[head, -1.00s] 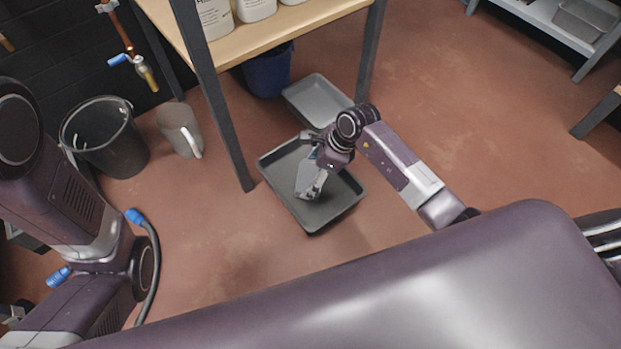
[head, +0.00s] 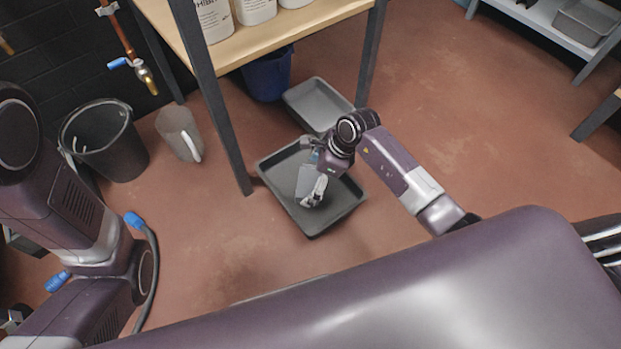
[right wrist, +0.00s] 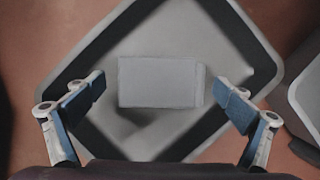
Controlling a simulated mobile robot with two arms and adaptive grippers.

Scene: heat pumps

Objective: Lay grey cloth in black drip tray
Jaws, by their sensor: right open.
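The black drip tray (head: 338,212) lies on the floor beside the bench leg. The grey cloth (head: 306,180) is a small flat rectangle within the tray's outline. In the right wrist view the cloth (right wrist: 158,82) lies flat between and beyond my open fingertips, touching neither. A dark shadow shows at its lower edge, and I cannot tell whether all of it rests on the tray floor. My right gripper (head: 316,187) is low over the tray; its two fingers spread wide in the wrist view (right wrist: 162,98). My left gripper is not in view, only the left arm.
A second grey tray (head: 318,103) lies just behind the drip tray. A wooden-topped bench (head: 270,38) stands over that area, its leg (head: 226,130) close to the tray. Floor to the right is clear.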

